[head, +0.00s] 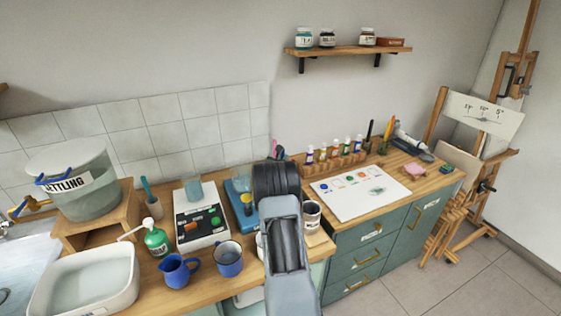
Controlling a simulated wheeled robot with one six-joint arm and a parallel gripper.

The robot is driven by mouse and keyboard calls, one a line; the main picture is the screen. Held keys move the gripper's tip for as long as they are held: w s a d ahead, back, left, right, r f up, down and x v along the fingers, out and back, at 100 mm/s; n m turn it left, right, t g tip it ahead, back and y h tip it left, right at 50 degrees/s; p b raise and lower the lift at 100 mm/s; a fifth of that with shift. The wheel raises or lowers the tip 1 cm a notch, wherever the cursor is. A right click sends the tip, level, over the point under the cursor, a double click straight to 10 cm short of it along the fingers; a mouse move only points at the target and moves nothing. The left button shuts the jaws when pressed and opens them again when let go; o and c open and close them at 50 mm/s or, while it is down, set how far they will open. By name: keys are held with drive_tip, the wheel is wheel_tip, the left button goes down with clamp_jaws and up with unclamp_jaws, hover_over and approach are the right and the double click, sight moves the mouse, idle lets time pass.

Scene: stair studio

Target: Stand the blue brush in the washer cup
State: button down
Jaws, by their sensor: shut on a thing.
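My arm reaches in from the bottom of the head view, and its black wrist (276,180) is over the middle of the worktop. The wrist hides my gripper's fingers and anything between them. A teal-blue brush-like handle (146,186) stands in a small beige cup (154,207) at the left; I cannot tell if it is the blue brush. A pale cup with a dark label (312,214) stands just right of my arm, partly covered by it. I cannot tell if it is the washer cup. A small pink tip (274,145) shows behind my wrist.
A blue jug (177,270), a blue mug (228,259), a green pump bottle (156,239) and a white basin (90,280) crowd the front left. A boxed device (201,228) stands behind them. A white palette sheet (360,190) lies right, before several paint bottles (334,150).

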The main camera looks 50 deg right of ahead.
drive_tip(key=shift+f, duration=0.2)
drive_tip(key=c, duration=1.1)
unclamp_jaws()
drive_tip(key=shift+r, duration=0.1)
